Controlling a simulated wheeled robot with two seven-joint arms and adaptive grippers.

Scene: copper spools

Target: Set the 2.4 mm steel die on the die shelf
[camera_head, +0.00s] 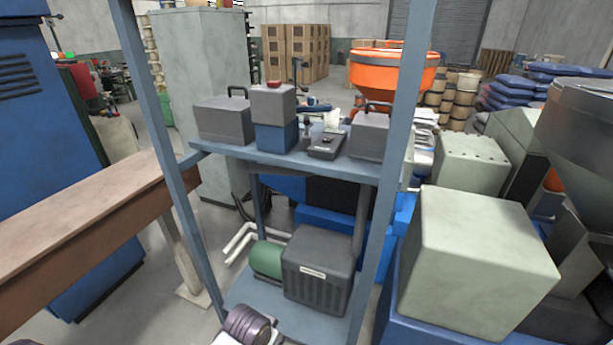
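No 2.4 mm steel die can be made out in the head view. A blue-grey metal rack with an upper shelf (240,154) and a lower shelf (262,291) stands in front of me; I cannot tell whether either is the die shelf. The upper shelf holds a grey case with a handle (223,120), a grey-and-blue box with a red knob (275,115), a small dark upright item (305,130), a flat dark device (327,145) and another grey case (369,135).
The lower shelf bears a dark ribbed box (318,270) and a green rounded body (268,259). A brown beam (90,225) stands left, a pale block (478,260) right. An orange hopper (393,72) is behind.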

